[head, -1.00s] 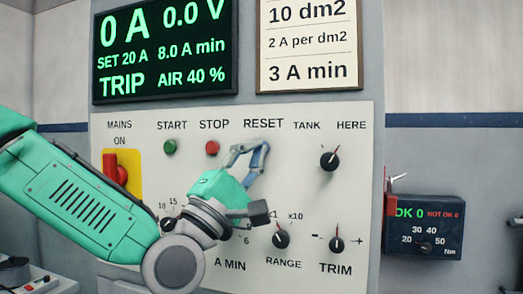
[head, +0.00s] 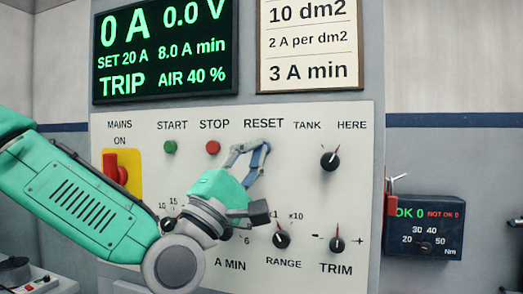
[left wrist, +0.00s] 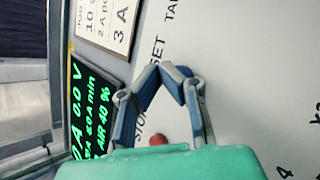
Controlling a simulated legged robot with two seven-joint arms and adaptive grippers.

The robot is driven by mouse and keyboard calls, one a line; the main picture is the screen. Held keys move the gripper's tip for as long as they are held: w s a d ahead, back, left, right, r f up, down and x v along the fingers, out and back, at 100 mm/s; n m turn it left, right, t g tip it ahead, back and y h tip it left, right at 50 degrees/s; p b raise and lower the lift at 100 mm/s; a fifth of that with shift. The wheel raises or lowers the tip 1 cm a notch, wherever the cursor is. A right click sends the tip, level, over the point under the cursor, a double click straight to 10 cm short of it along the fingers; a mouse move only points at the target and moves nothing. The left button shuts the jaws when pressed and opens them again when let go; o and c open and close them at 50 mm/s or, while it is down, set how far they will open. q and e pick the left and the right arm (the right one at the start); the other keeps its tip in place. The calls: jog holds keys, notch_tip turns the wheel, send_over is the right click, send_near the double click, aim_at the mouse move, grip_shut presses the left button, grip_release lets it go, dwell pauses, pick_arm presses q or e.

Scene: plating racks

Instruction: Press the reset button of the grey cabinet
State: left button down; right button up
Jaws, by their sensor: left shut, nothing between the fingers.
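The grey cabinet (head: 247,40) fills the middle of the head view, with a pale control panel (head: 300,185) on its front. The RESET label (head: 263,123) is readable near the panel's top. No button shows below it; that spot is covered by the fingers of my left gripper (head: 262,145). This gripper is shut and empty, its fingertips together just under the label. In the left wrist view the fingertips (left wrist: 168,70) meet close to the partly hidden RESET lettering (left wrist: 155,47). I cannot tell whether they touch the panel. My right gripper is not in view.
A red STOP button (head: 212,148) and green START button (head: 170,147) are left of the fingers. A TANK knob (head: 329,161) is to the right, a RANGE knob (head: 281,239) below. The display (head: 165,50) above reads TRIP. A dark meter box (head: 424,226) stands right.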

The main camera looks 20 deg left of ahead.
pick_arm(q)
jog(key=shift+w, duration=0.35)
jog(key=shift+w, duration=0.5)
dwell(0.7)
jog(key=shift+s+b, duration=0.1)
jog(key=shift+b, duration=0.2)
jog(key=shift+s+r, duration=0.1)
jog(key=shift+s, duration=0.75)
